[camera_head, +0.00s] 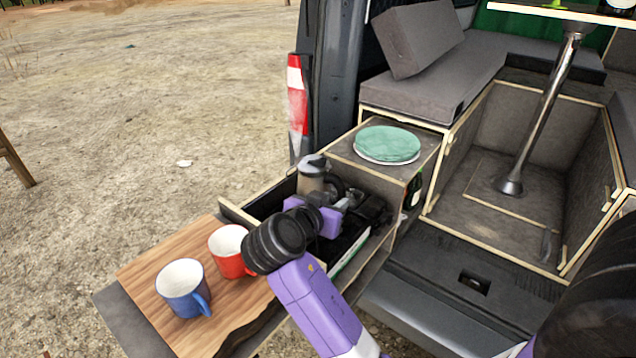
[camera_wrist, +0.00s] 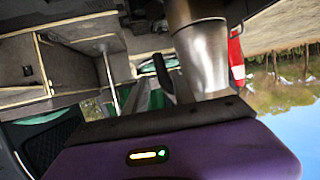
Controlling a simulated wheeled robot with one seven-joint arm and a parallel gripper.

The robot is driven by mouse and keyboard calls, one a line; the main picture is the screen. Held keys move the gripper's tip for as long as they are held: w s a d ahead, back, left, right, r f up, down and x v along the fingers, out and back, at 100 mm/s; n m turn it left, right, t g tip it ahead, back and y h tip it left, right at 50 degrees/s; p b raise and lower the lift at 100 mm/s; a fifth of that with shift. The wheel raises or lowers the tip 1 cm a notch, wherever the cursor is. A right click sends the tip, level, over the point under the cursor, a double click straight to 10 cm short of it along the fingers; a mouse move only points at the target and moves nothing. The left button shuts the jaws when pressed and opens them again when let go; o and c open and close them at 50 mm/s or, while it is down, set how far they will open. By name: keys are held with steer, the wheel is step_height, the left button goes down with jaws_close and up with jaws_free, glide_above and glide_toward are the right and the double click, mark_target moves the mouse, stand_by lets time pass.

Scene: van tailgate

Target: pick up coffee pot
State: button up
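The coffee pot (camera_head: 312,178) is grey metal with a dark handle. My purple gripper body hides part of the pot there. The fingers are not clear, so I cannot tell whether they touch the handle.
A red mug (camera_head: 228,262) and a blue mug (camera_head: 180,298) stand on a wooden board (camera_head: 150,262) at the drawer's near end. Green plates (camera_head: 388,144) sit on the cabinet behind. A dark bottle (camera_head: 413,190) is in the cabinet's side. Open ground lies left.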

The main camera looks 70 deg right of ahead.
mark_target(340, 193)
steer(key=x, duration=0.1)
steer(key=p+x, duration=0.1)
steer(key=x, duration=0.1)
steer(key=p+x, duration=0.1)
steer(key=x, duration=0.1)
steer(key=shift+w+d+r, duration=0.1)
steer(key=shift+d+r, duration=0.2)
steer(key=shift+d+f, duration=0.3)
steer(key=shift+d, duration=0.2)
jaws_close()
steer(key=shift+r, duration=0.25)
stand_by(0.5)
